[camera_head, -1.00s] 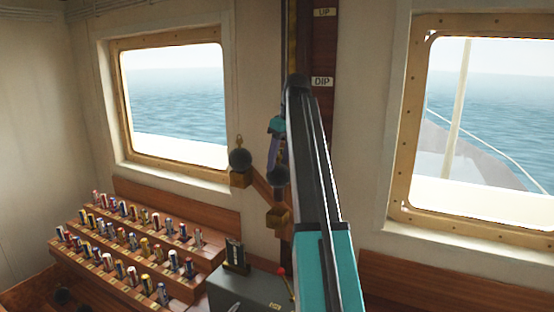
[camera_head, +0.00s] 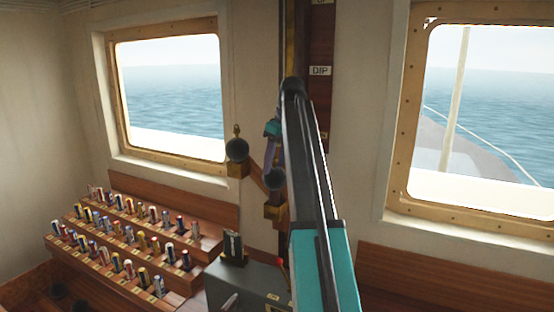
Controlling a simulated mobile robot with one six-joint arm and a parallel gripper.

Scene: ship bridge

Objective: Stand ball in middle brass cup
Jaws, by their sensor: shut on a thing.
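A black ball (camera_head: 275,180) hangs below my gripper (camera_head: 273,152), whose slim dark purple fingers come down to its top. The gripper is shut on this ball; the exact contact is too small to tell. Directly below is a brass cup (camera_head: 274,211) on a wooden bracket, apparently the middle one. The ball is at or just above the cup's rim; I cannot tell whether they touch. Another dark ball (camera_head: 237,150), with a brass knob above it, sits at the left brass cup (camera_head: 236,170). My arm covers what lies to the right, so any right cup is hidden.
A wooden board marked DIP (camera_head: 319,71) stands behind my arm. A stepped wooden rack (camera_head: 150,284) with several coloured cylinders is at lower left. A grey box (camera_head: 250,285) with a dark upright item stands below the cups. Windows flank the wall.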

